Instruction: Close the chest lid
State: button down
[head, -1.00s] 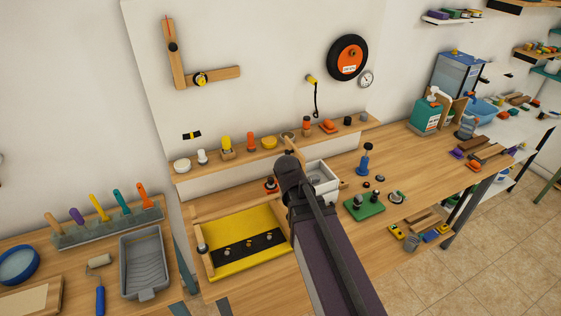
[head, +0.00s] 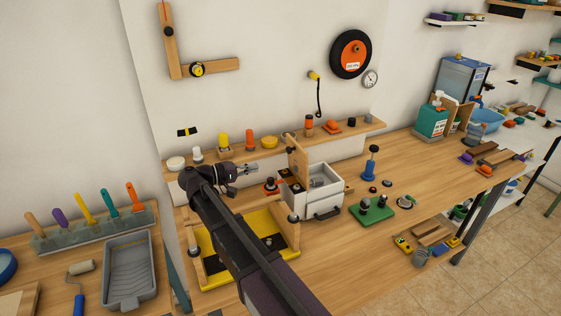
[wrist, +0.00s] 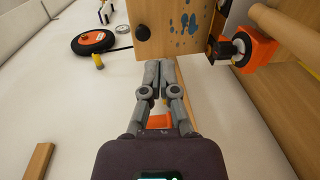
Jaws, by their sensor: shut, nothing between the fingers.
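The chest (head: 325,205) is a white box with a dark handle on its front, standing on the wooden bench. Its wooden lid (head: 298,164) stands open, roughly upright at the chest's left side, with a dark knob near the top. The lid also fills the top of the wrist view (wrist: 180,42), with blue specks and a dark round knob. My gripper (head: 256,169) is to the left of the lid, its fingers pointing toward it. The fingers (wrist: 160,64) are shut and empty, close to the lid's edge; I cannot tell whether they touch.
A yellow tray (head: 205,245) lies under my arm. An orange-based black part (head: 271,186) stands left of the chest, and a shelf (head: 350,132) with small items runs behind. A green block (head: 372,212) sits at right.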

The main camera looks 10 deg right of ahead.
aim_at(287, 150)
jog(key=a, duration=0.2)
jog(key=w+a+r+t+h, duration=0.1)
jog(key=shift+a+r+b, duration=0.1)
jog(key=shift+a+b, duration=0.15)
jog(key=shift+b, duration=0.1)
jog(key=shift+s, duration=0.1)
jog(key=shift+d, duration=0.1)
jog(key=x, duration=1.3)
jog(key=shift+d+r, duration=0.15)
jog(key=shift+d, duration=0.25)
jog(key=shift+d+p, duration=0.15)
jog(key=shift+p, duration=0.2)
